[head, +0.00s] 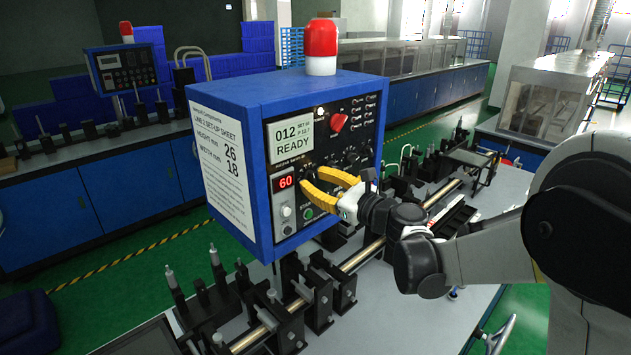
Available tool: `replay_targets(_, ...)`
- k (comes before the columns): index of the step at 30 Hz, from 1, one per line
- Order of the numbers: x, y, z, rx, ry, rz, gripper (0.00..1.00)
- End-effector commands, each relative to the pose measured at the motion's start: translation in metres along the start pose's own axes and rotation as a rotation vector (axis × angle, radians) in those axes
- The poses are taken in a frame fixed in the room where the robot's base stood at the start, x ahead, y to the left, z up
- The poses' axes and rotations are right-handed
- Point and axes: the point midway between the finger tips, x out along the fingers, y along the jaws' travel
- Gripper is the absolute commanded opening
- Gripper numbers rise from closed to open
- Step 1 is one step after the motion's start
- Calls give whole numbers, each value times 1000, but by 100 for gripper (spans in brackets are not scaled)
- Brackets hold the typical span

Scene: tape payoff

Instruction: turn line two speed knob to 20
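The blue control box (330,83) stands over the bench, its black panel facing right. A small red display (285,182) on it reads 60. A pale screen (291,137) above reads 012 and READY. My gripper (312,178) is at the lower middle of the panel, right of the red display. Its two yellow fingers are spread apart, with tips close to the panel face. I cannot tell whether they touch a knob. Several dark knobs (352,156) show above the fingers. Any knob between the fingertips is too dark and small to make out, and its pointer is not readable.
A red knob (338,122) and several small switches are on the upper panel. A white set-up sheet (222,165) is on the box's left side. A red beacon (321,44) is on top. A metal rod (362,254) on black stands runs below my gripper.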

Motion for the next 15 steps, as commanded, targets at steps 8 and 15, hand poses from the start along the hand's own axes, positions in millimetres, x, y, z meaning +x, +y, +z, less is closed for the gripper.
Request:
replay_targets(8, 0, 0, 0, 0, 0, 0, 0)
replay_targets(15, 0, 0, 0, -11, 0, 0, 0)
